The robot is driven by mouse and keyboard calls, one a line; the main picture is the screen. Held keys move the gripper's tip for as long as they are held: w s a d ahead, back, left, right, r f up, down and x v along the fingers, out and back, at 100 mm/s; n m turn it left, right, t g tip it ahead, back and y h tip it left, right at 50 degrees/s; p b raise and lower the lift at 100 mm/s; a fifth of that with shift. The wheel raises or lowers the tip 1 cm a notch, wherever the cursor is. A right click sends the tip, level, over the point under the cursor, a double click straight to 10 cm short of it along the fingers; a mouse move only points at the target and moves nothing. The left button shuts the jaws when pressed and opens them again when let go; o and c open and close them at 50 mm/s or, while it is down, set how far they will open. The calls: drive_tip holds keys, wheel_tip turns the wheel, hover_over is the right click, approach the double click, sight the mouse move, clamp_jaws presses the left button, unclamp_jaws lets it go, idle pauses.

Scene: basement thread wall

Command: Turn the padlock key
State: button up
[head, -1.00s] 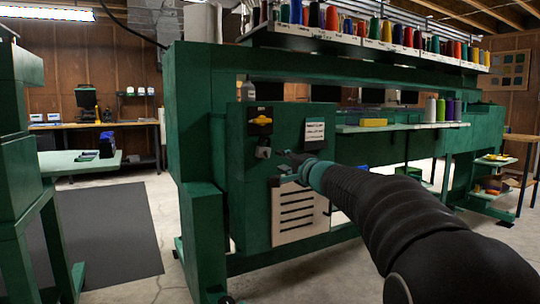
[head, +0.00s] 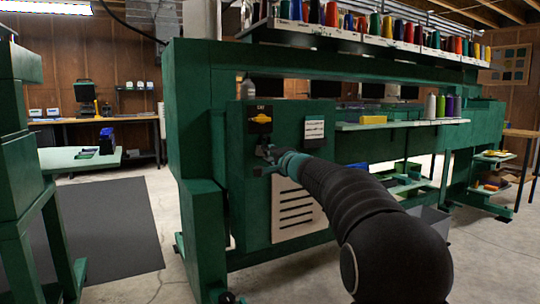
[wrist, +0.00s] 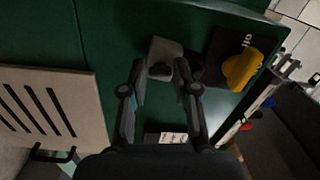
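A small grey padlock (wrist: 165,50) sits on the green machine panel (wrist: 110,30), beside the yellow rotary switch (wrist: 240,68) in the wrist view. In the head view the padlock is mostly hidden behind my gripper (head: 268,156), just below the yellow switch (head: 260,118). In the wrist view my gripper (wrist: 161,68) is open, its two fingertips apart and close in front of the padlock. A dark shape lies between the tips at the padlock; I cannot tell whether it is the key. No firm hold shows.
A shelf (head: 400,125) with spools juts out to the right. The floor to the left, with a dark mat (head: 110,230), is clear.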

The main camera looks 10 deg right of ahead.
clamp_jaws()
drive_tip(key=shift+m+b, duration=0.5)
drive_tip(key=shift+m, duration=1.1)
drive_tip(key=shift+o, duration=1.7)
unclamp_jaws()
